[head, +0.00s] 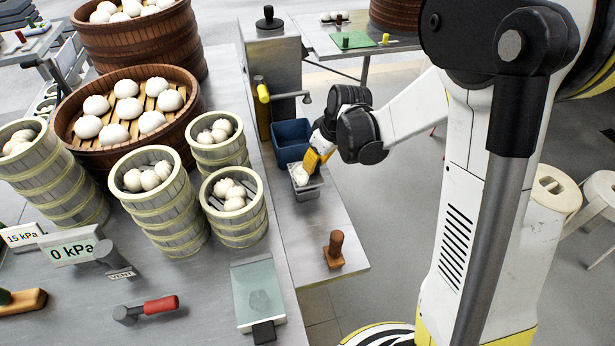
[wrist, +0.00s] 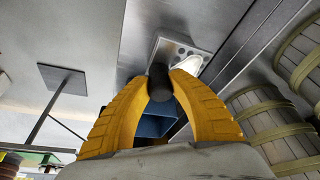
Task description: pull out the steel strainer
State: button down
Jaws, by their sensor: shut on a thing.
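The steel strainer (head: 307,190) is a small grey metal box beside the blue bin, with something white in it. In the wrist view its perforated metal face (wrist: 163,50) shows beyond my fingers, with a white patch at its right. My gripper (head: 312,163) is over the strainer. In the wrist view the yellow fingers of my gripper (wrist: 160,85) are closed around a dark round handle (wrist: 158,78) in front of the perforated metal. I cannot tell whether the strainer is raised or still seated. My gripper hides part of it in the head view.
The blue bin (head: 292,133) stands right behind the strainer. A steel cabinet (head: 272,65) with a yellow-handled lever (head: 263,93) is farther back. Steamer towers (head: 232,212) stand to the left. A wooden-handled tool (head: 335,250) is on the narrow shelf (head: 320,225) in front.

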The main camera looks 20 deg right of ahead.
jog(key=shift+r+p, duration=1.85)
jog(key=shift+r, duration=0.9)
